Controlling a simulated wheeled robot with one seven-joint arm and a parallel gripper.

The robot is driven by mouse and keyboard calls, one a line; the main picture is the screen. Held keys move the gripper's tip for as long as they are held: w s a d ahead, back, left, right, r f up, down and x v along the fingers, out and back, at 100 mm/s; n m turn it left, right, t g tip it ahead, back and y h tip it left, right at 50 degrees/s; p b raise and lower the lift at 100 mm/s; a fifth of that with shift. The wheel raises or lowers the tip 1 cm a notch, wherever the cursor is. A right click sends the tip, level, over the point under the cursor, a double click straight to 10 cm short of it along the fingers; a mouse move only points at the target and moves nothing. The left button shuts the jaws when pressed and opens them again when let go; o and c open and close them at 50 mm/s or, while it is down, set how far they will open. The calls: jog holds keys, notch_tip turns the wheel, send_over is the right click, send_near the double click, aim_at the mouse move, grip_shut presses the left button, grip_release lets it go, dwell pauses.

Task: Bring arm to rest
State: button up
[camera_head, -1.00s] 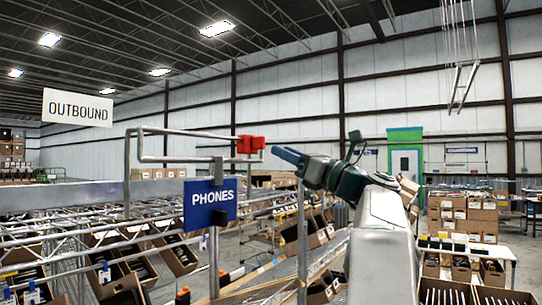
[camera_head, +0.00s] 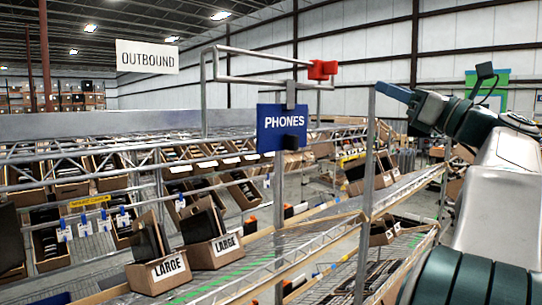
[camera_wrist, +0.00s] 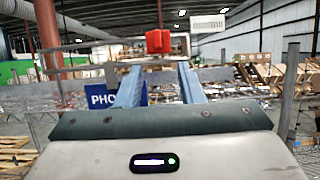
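My gripper (camera_head: 380,88) is raised at the right of the head view, with its blue fingers pointing left. The wrist view shows the two blue fingers of the gripper (camera_wrist: 159,68) spread apart, with nothing held between them. My arm reaches up from the lower right corner of the head view. The blue PHONES sign (camera_head: 281,128) hangs on the rack frame to the left of the gripper. A red clip-like part (camera_head: 322,70) sits on the rail above it. Both also show beyond the fingers in the wrist view.
Sloped metal racks hold open cartons, including ones labelled LARGE (camera_head: 158,272). A metal post (camera_head: 366,190) stands just left of and below my gripper. A white OUTBOUND sign (camera_head: 147,57) hangs at the upper left. The air above the racks is largely open.

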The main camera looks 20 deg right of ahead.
jog(key=w+a+f+n+g+h, duration=0.15)
jog(key=a+f+n+g, duration=0.35)
jog(key=a+f, duration=0.6)
jog(key=w+a+f+n+g, duration=0.3)
jog(key=a+f+n+g, duration=0.2)
jog(key=a+f, duration=0.65)
jog(key=s+a+f+n+g+h, duration=0.1)
jog(key=s+f+n+g+h, duration=0.1)
jog(key=s+f+n, duration=0.3)
jog(key=s+a+f+n+g+h+b, duration=0.1)
jog(key=s+a+f+n+g+h, duration=0.1)
jog(key=s+f+n, duration=0.4)
jog(key=s+a+f+n+g+h, duration=0.2)
jog(key=s+f+n, duration=0.4)
jog(key=f, duration=1.1)
jog(key=n+h, duration=0.1)
jog(key=n, duration=0.3)
jog(key=shift+s+g+h, duration=0.2)
jog(key=shift+g+h, duration=0.15)
jog(key=shift+g, duration=0.05)
